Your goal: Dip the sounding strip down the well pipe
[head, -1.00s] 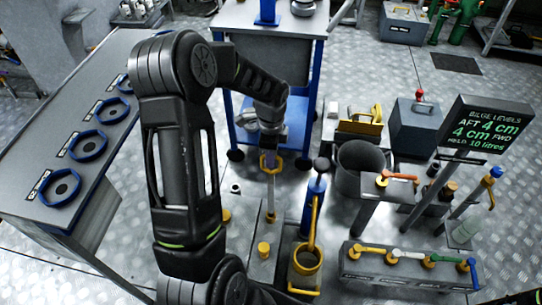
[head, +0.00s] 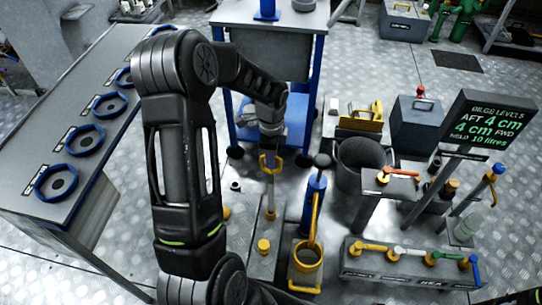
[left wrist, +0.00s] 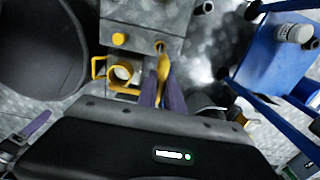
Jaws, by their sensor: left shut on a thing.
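My left gripper (head: 270,153) is shut on the yellow handle (head: 269,164) of the sounding strip and holds it above a grey deck plate. The pale strip (head: 270,188) hangs nearly upright below the handle. Its lower end meets the small well pipe opening (head: 269,214) on the plate; I cannot tell how far inside it is. In the left wrist view, the gripper's fingers (left wrist: 161,94) close around the yellow handle (left wrist: 163,64), which lines up with the pipe opening (left wrist: 159,46). My right gripper is not in view.
A blue hand pump (head: 314,200) and a yellow-rimmed holder (head: 306,257) stand just right of the pipe. A yellow cap (head: 263,246) sits in front. A bilge levels board (head: 487,121) stands at right; a valve bench (head: 30,150) with blue handwheels is at left.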

